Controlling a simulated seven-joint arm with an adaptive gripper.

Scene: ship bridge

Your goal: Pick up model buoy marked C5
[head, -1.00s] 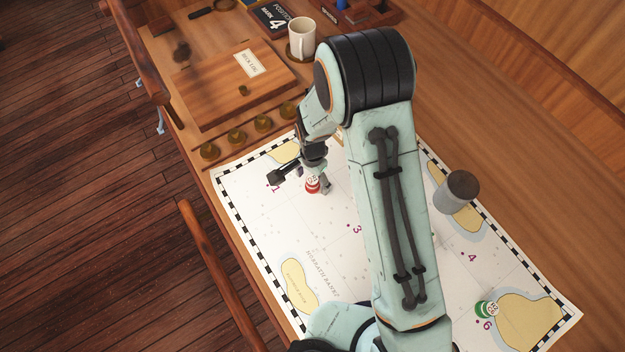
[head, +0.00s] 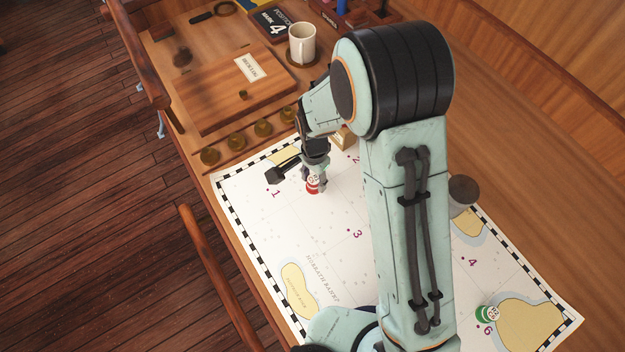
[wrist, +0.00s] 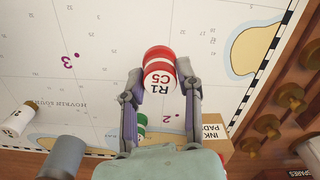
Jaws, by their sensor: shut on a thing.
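The red and white buoy (head: 313,184) stands on the chart, between the marks 1 and 2. In the wrist view its white band (wrist: 159,77) reads "R1" and "C5". My gripper (head: 314,180) is over it, with one finger on each side, and is shut on it. In the wrist view the fingers of my gripper (wrist: 160,92) press against its sides. The buoy appears upright and at chart level; I cannot tell whether it touches the chart.
A green and white buoy (head: 487,315) stands near mark 6. A grey cylinder (head: 463,190) stands right of my arm. An ink pad box (wrist: 215,130) is close to the gripper. A wooden case (head: 235,88), brass weights (head: 236,137) and a mug (head: 302,42) lie beyond the chart (head: 270,220).

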